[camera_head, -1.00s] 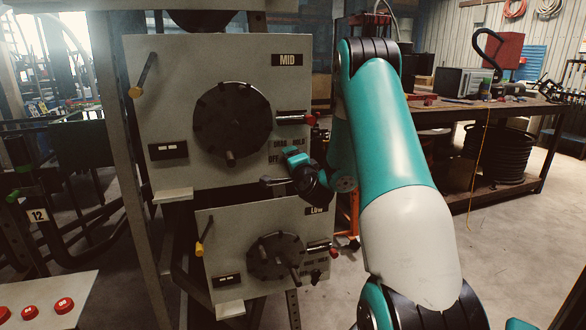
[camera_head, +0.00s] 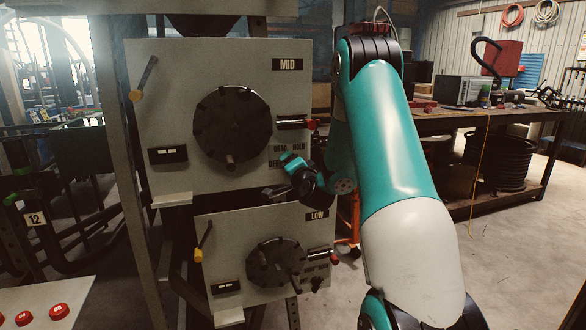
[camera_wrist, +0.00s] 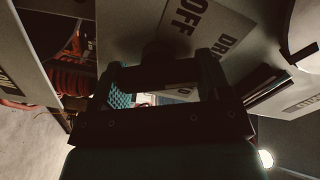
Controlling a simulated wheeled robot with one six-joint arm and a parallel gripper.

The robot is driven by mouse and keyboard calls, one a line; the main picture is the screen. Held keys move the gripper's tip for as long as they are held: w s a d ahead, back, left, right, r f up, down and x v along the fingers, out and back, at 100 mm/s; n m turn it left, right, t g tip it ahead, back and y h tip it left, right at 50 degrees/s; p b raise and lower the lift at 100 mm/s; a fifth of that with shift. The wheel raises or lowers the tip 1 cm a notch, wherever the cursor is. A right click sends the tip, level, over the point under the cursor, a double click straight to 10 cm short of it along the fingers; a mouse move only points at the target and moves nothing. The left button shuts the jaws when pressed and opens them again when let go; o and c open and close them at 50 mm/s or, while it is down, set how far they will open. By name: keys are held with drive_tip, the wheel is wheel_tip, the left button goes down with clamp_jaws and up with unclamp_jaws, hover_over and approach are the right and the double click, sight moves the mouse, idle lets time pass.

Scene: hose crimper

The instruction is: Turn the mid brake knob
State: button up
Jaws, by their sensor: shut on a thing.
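The MID panel (camera_head: 220,60) is a pale box with a large dark round disc (camera_head: 232,125). Its DRAG, HOLD and OFF lettering shows at its lower right. In the wrist view the OFF label (camera_wrist: 185,22) is close beyond the fingers. The mid brake knob looks like the dark shape (camera_wrist: 157,50) between the fingertips, poorly lit and partly hidden. In the head view I cannot make the knob out behind my gripper. My gripper (camera_head: 275,190) is at the panel's lower right corner. In the wrist view it (camera_wrist: 160,63) is shut on the dark knob.
The LOW panel (camera_head: 235,240) with its own dark disc (camera_head: 275,262) is just below my gripper. A red-tipped handle (camera_head: 310,124) sticks out above it at the right. A workbench (camera_head: 470,115) stands at the right. Red buttons (camera_head: 58,311) are at lower left.

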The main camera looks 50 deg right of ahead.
drive_tip(key=o, duration=0.9)
drive_tip(key=shift+w+a+f, duration=0.1)
drive_tip(key=shift+a+f, duration=0.05)
drive_tip(key=shift+a, duration=0.1)
drive_tip(key=shift+d, duration=0.15)
drive_tip(key=shift+s+f+b, duration=0.1)
drive_tip(key=shift+s+b, duration=0.35)
drive_tip(key=shift+b, duration=0.25)
drive_tip(key=b+v, duration=1.6)
drive_tip(key=b, duration=0.1)
drive_tip(key=shift+s+a, duration=0.3)
